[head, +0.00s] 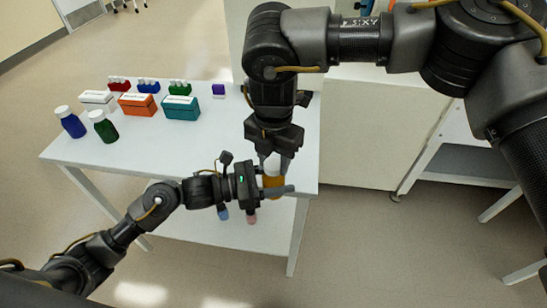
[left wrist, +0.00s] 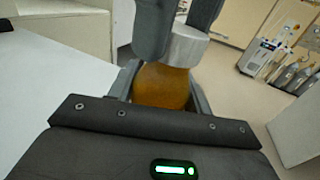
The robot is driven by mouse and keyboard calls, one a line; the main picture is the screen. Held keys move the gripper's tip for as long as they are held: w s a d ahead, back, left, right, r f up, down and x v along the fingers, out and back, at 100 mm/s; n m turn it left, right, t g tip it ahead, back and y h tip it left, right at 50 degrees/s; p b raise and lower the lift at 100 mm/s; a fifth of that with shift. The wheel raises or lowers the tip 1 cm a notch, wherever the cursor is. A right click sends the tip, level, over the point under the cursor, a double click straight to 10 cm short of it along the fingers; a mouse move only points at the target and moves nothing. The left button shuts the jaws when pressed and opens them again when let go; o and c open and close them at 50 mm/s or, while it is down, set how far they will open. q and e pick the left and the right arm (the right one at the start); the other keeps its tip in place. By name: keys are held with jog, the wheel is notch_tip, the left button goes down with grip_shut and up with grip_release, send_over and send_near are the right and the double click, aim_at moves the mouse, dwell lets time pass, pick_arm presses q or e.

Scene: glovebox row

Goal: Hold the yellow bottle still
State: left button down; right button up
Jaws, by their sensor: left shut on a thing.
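The yellow bottle (head: 273,182) is near the table's right front edge, upright, with a grey-white cap. My left gripper (head: 276,190) is shut on its amber body from the left. The left wrist view shows the bottle (left wrist: 162,86) between the left jaws, its cap (left wrist: 184,46) above. My right gripper (head: 274,161) reaches down from above, its fingers on either side of the cap. Its dark fingers also show in the left wrist view (left wrist: 178,25). I cannot tell whether they press on the cap. The bottle's base is hidden.
The white table (head: 175,158) holds a blue bottle (head: 71,124) and a green bottle (head: 104,128) at left. White, orange (head: 138,105) and teal (head: 181,108) boxes stand behind them, with small vial racks further back. The table's middle is clear.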

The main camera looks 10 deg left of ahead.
jog(key=c, duration=0.5)
jog(key=n, duration=0.2)
jog(key=shift+n, duration=0.4)
jog(key=shift+c, duration=0.2)
jog(key=shift+r, duration=0.3)
jog(key=shift+r, duration=0.85)
